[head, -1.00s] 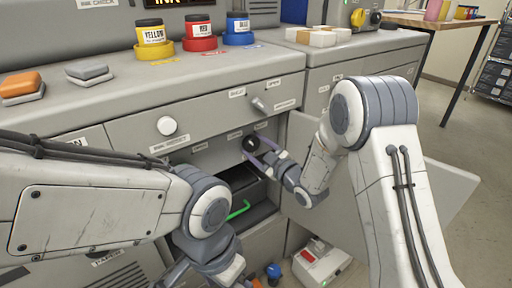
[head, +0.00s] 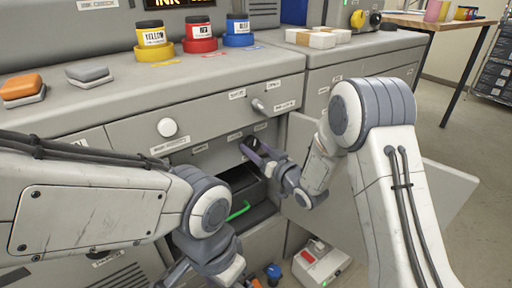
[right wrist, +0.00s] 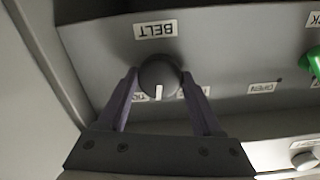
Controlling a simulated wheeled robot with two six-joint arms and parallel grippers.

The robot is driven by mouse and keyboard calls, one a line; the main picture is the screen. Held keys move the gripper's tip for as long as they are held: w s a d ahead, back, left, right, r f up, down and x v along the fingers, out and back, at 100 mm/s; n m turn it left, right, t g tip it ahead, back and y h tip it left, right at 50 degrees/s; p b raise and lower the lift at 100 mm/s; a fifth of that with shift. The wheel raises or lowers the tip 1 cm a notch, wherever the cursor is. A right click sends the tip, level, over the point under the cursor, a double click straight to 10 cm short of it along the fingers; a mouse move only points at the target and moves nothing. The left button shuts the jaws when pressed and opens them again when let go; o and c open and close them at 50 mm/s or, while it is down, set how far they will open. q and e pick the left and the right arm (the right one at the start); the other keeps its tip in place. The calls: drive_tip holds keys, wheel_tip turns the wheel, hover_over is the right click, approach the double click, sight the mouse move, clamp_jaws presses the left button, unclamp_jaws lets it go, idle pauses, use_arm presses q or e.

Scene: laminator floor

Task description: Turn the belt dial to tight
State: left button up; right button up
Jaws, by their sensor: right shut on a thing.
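The belt dial (right wrist: 159,76) is a dark round knob with a white pointer line, below the BELT label (right wrist: 155,29), which reads upside down in the right wrist view. The pointer faces the palm of my right gripper (right wrist: 159,92). The fingers are shut on the dial, one on each side. Small position labels beside the dial are partly hidden by the fingers, so I cannot read them fully. In the head view my right gripper (head: 254,151) is at the recessed panel and mostly hides the dial. My left gripper (head: 215,268) is low at the bottom edge, its fingers unclear.
An open cabinet door (head: 440,195) stands right of my right forearm. A green handle (head: 238,210) lies below the dial in the open recess. A white knob (head: 167,127) and a grey lever knob (head: 258,104) sit on the panel above. Ink jars stand on top.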

drive_tip(key=m+p, duration=0.1)
drive_tip(key=m, duration=0.4)
drive_tip(key=shift+w+d+r+m, duration=0.1)
drive_tip(key=shift+m, duration=0.3)
idle(0.4)
drive_tip(key=o, duration=1.4)
drive_tip(key=v, duration=1)
drive_tip(key=shift+d, duration=0.1)
